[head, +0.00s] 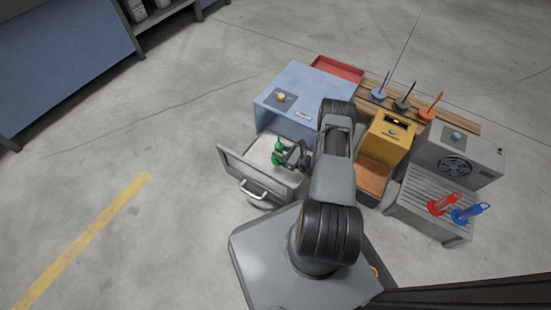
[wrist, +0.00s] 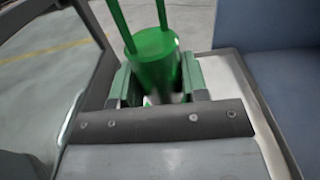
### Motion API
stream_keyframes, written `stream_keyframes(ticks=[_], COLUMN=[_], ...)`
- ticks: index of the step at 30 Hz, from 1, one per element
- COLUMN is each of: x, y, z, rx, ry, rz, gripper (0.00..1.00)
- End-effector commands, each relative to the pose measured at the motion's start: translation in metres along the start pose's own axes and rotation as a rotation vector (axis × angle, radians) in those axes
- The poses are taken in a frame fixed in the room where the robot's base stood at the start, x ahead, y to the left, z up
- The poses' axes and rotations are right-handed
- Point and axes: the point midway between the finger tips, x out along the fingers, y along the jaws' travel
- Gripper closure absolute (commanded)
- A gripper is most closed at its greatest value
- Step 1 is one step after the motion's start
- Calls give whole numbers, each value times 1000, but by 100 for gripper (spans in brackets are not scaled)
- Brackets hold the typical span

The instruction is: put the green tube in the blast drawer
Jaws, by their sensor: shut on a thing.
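The green tube (head: 278,152) is at my gripper (head: 286,157), over the open drawer (head: 262,150) of the blue cabinet (head: 304,96). In the wrist view the green tube (wrist: 157,62) stands between the two fingers of my gripper (wrist: 158,88), which are shut on it. Its green handle rods extend beyond the top edge of the view. The drawer's front panel with a pale handle (head: 252,190) faces my base. Whether the tube's lower end touches the drawer floor cannot be told.
A yellow box (head: 386,137) and a grey fan unit (head: 460,150) stand to the right. A red tube (head: 444,204) and a blue tube (head: 468,214) lie on a slatted grey stand (head: 425,212). A wooden rack (head: 450,118) holds several spindles. Floor at the left is clear.

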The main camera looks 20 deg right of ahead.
Motion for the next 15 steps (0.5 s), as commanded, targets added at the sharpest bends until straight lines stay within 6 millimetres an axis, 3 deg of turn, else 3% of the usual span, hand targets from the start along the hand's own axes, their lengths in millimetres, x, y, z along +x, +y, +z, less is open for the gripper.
stream_keyframes(ticks=[3, 15], x=[12, 26], y=[-4, -10], z=[-17, -36], rx=[-2, -1], ry=[-2, 0], rz=[2, 3], gripper=[90, 90])
